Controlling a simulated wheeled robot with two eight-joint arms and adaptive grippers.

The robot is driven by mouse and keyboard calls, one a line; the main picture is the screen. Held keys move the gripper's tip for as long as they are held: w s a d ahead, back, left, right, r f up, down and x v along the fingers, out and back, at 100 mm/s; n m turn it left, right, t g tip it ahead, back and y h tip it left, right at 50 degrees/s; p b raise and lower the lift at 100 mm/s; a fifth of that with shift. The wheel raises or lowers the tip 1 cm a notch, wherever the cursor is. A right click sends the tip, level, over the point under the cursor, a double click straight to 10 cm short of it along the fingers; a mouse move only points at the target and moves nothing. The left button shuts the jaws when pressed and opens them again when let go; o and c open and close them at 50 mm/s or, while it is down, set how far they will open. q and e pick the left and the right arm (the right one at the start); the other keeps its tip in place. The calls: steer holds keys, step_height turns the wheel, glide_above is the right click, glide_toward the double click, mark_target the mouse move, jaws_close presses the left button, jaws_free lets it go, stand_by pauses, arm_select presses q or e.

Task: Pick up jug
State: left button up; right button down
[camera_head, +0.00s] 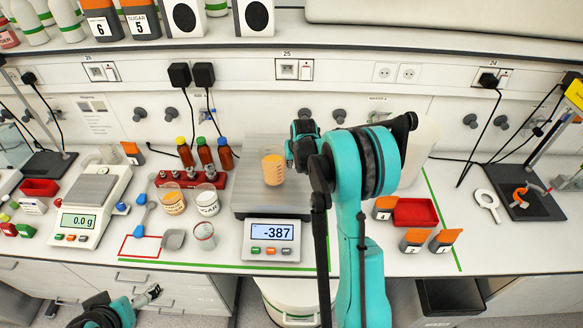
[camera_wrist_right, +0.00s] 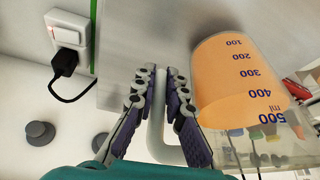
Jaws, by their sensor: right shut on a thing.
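The jug (camera_head: 273,169) is clear, with orange contents and blue volume marks. It appears over the plate of the middle scale (camera_head: 243,205), whose display reads -387. My right gripper (camera_head: 292,151) is at the jug's right side. In the right wrist view the two dark fingers (camera_wrist_right: 161,84) are closed on the jug's pale handle, and the jug body (camera_wrist_right: 240,80) is to the right of them. I cannot tell how far the jug is above the plate. My left gripper (camera_head: 150,294) is low at the left, in front of the bench, away from the jug; its fingers are too small to judge.
Left of the middle scale are a labelled sugar cup (camera_head: 207,203), an orange-filled cup (camera_head: 173,202), an empty glass (camera_head: 203,237) and red-brown bottles (camera_head: 205,154). A second scale (camera_head: 95,190) reads 0.0 g. A red tray (camera_head: 416,212) and orange-topped boxes (camera_head: 414,241) lie right of my arm.

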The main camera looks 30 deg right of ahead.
steer(key=r, duration=0.2)
steer(key=d+r, duration=0.1)
steer(key=shift+s, duration=0.35)
steer(key=s+d+r, duration=0.6)
steer(key=d, duration=0.2)
steer(key=shift+s+d+r, duration=0.15)
steer(key=shift+s+d, duration=0.05)
steer(key=shift+s, duration=0.05)
steer(key=c, duration=2.2)
jaws_free()
jaws_close()
